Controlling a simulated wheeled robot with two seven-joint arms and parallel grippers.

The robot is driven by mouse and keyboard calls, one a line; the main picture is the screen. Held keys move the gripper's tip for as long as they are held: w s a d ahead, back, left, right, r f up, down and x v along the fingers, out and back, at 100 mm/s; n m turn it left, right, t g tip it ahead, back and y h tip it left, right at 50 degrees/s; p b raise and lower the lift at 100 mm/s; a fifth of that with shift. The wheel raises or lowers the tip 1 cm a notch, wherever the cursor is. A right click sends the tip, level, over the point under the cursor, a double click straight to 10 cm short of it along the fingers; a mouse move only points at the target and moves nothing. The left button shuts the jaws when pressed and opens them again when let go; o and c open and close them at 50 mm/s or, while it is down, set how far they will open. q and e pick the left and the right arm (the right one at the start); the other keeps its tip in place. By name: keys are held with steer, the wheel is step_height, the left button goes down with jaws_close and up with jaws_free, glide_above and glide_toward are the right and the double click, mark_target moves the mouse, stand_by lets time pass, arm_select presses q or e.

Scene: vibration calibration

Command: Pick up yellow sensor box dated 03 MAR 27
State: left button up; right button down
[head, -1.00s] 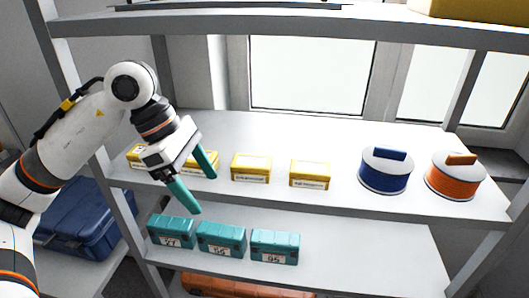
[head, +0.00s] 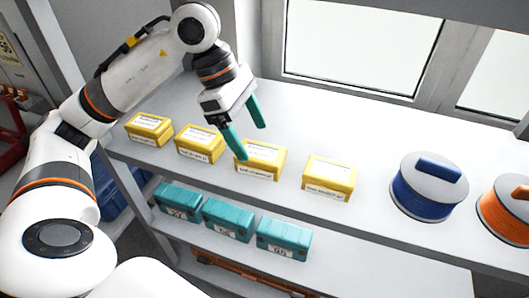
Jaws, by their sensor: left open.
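Several yellow sensor boxes stand in a row on the white shelf (head: 360,135): a far left box (head: 149,129), a second box (head: 200,144), a third box (head: 262,161) and a right box (head: 329,178). Each has a white label on top and on the front; the dates are too small to read. My left gripper (head: 249,138) is open and empty, with teal fingers pointing down. In the picture its nearer fingertip overlaps the top of the third box; I cannot tell whether it touches. My right gripper is not in view.
A blue reel (head: 428,188) and an orange reel (head: 507,212) stand to the right on the same shelf. Teal numbered boxes (head: 228,219) sit on the shelf below. The back of the upper shelf is clear.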

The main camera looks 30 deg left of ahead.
mark_target(259, 151)
arm_select(q)
steer(key=shift+s+d+f, duration=0.1)
steer(key=shift+d+f, duration=0.1)
steer(key=shift+f, duration=0.2)
steer(key=p+x, duration=0.2)
steer(key=x, duration=0.2)
steer(key=shift+d+f, duration=0.2)
steer(key=shift+f, duration=0.15)
steer(key=shift+f+b, duration=0.25)
steer(key=shift+b, duration=0.15)
steer(key=c, duration=1.1)
steer(key=shift+r, duration=0.1)
steer(key=shift+c, duration=0.2)
